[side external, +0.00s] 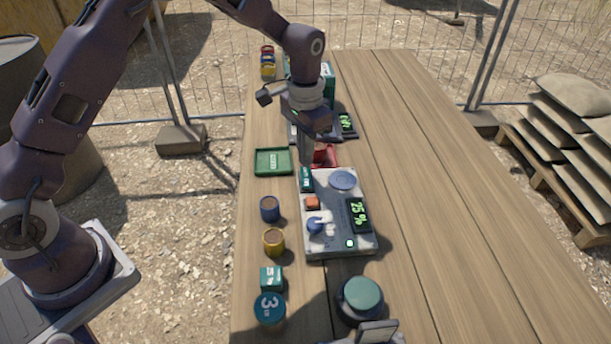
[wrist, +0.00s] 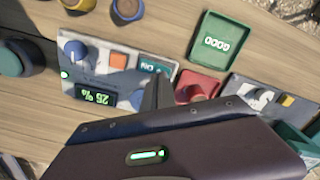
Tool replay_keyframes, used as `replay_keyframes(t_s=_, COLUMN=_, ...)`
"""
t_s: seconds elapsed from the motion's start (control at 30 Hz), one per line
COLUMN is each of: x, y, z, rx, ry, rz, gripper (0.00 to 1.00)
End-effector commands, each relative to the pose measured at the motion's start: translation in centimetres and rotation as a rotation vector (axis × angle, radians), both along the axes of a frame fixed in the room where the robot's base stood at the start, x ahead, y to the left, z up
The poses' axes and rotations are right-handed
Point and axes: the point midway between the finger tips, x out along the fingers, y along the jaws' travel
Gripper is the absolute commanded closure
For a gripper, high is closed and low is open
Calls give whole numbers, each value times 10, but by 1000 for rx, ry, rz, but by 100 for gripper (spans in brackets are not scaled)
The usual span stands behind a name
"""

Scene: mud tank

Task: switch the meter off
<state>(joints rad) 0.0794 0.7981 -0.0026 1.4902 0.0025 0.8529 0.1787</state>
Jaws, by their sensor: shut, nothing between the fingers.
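My gripper (side external: 306,159) is shut and empty, pointing down near that far left corner. In the wrist view, its dark fingers (wrist: 157,94) overlap the box end near the label; contact cannot be told.
A red tray (side external: 325,155) lies just behind the box, and a green tray (side external: 273,162) left of it. A second device with a green display (side external: 346,122) stands farther back. Blue (side external: 270,208) and yellow (side external: 273,242) cups stand left. The table's right side is clear.

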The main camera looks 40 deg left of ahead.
Motion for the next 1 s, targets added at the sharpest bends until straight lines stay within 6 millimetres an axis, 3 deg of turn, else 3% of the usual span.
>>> replay_keyframes(t_s=1.0, x=0, y=0, z=-15, rx=0, ry=0, rz=0, gripper=100)
